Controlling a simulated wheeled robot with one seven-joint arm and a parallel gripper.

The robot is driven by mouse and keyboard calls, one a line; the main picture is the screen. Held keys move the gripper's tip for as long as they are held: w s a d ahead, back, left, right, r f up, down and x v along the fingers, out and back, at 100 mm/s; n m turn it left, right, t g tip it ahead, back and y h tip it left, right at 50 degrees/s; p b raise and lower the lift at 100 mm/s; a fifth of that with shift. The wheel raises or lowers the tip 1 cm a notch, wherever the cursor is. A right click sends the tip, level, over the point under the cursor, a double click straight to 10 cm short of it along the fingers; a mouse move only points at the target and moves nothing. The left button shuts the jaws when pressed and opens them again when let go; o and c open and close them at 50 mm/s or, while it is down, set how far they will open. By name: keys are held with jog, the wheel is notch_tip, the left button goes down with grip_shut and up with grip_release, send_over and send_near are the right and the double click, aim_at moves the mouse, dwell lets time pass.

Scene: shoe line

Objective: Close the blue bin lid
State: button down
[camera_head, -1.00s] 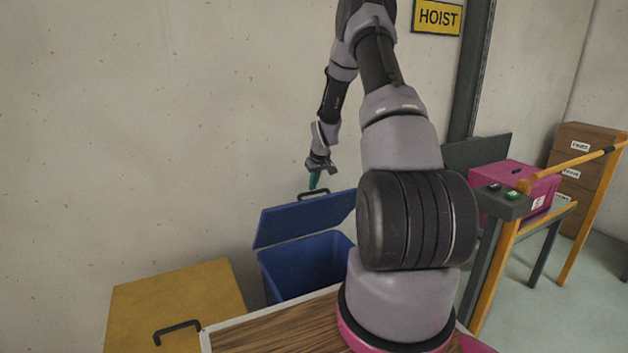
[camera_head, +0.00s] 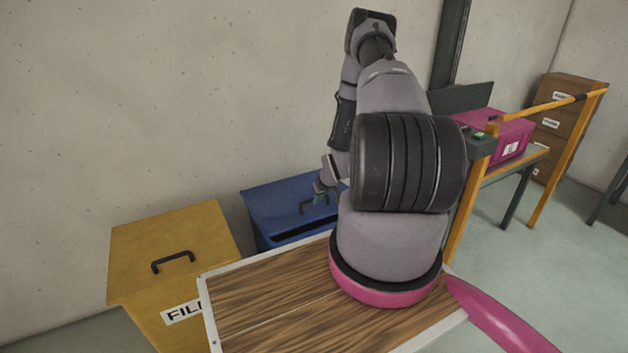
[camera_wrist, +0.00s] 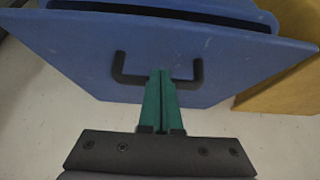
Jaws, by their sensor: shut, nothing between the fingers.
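The blue bin (camera_head: 262,242) stands against the wall. Its blue lid (camera_head: 272,205) is swung down over the bin, with a dark gap along the front edge; it does not look fully flat on the rim. The lid also fills the upper wrist view (camera_wrist: 90,52), where the dark gap runs along the top. A black handle (camera_wrist: 119,70) is on the lid. My gripper (camera_wrist: 161,74) has its green fingers together, between the handle's ends, close to or on the lid; contact cannot be told. In the head view my gripper (camera_head: 320,199) is over the lid's right part, partly hidden by my arm.
A yellow bin (camera_head: 200,230) with a closed lid and black handle stands left of the blue bin. A wood-topped surface (camera_head: 265,310) with a pale rim lies in front. A magenta box (camera_head: 510,135) and orange rails (camera_head: 470,200) are at right.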

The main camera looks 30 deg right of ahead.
aim_at(319, 213)
jog(key=shift+s+f, duration=0.2)
jog(key=shift+f, duration=0.7)
jog(key=shift+s+f, duration=0.25)
jog(key=shift+f, duration=0.65)
jog(key=shift+s+f, duration=0.2)
jog(key=shift+f, duration=0.7)
